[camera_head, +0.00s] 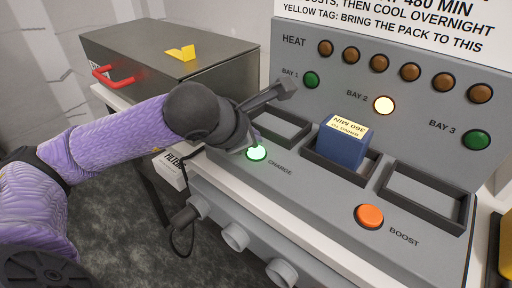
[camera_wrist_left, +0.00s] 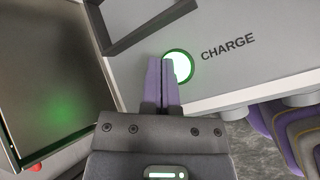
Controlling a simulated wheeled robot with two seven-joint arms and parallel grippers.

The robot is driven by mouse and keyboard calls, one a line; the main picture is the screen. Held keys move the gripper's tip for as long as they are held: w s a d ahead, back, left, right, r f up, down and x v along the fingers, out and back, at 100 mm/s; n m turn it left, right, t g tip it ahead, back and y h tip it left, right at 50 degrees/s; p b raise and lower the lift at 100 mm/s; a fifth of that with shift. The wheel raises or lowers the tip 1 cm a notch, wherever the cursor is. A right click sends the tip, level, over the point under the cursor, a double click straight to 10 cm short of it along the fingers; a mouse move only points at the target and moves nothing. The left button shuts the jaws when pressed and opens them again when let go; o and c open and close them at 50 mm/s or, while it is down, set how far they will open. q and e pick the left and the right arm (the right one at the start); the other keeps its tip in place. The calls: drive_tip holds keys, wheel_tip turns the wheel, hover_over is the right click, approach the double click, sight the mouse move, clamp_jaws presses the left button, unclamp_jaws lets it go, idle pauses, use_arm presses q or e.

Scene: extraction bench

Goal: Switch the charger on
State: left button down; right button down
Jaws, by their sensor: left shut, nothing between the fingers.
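The charger (camera_head: 310,205) is a grey console with a sloped panel. Its round CHARGE button (camera_head: 256,153) glows bright green, and it also shows lit in the left wrist view (camera_wrist_left: 181,67). My left gripper (camera_head: 250,146) is shut and empty, with its tips at the edge of the button. In the left wrist view its purple fingers (camera_wrist_left: 163,68) are together and overlap the button's left part. I cannot tell whether they touch it. A blue pack (camera_head: 340,145) with a cream label sits in the middle bay. The BAY 2 lamp (camera_head: 384,105) glows pale yellow.
The left bay (camera_head: 283,127) and right bay (camera_head: 424,193) are empty. An orange BOOST button (camera_head: 369,216) is at the front right. Knobs (camera_head: 235,236) stick out below. A dark metal box (camera_head: 165,60) with a red handle stands at the left.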

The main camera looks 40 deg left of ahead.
sight(253, 152)
use_arm(q)
drive_tip(key=shift+r+p, duration=1.65)
drive_tip(key=shift+r, duration=0.55)
drive_tip(key=shift+r+p, duration=0.3)
drive_tip(key=shift+r, duration=0.1)
drive_tip(key=shift+f, duration=0.1)
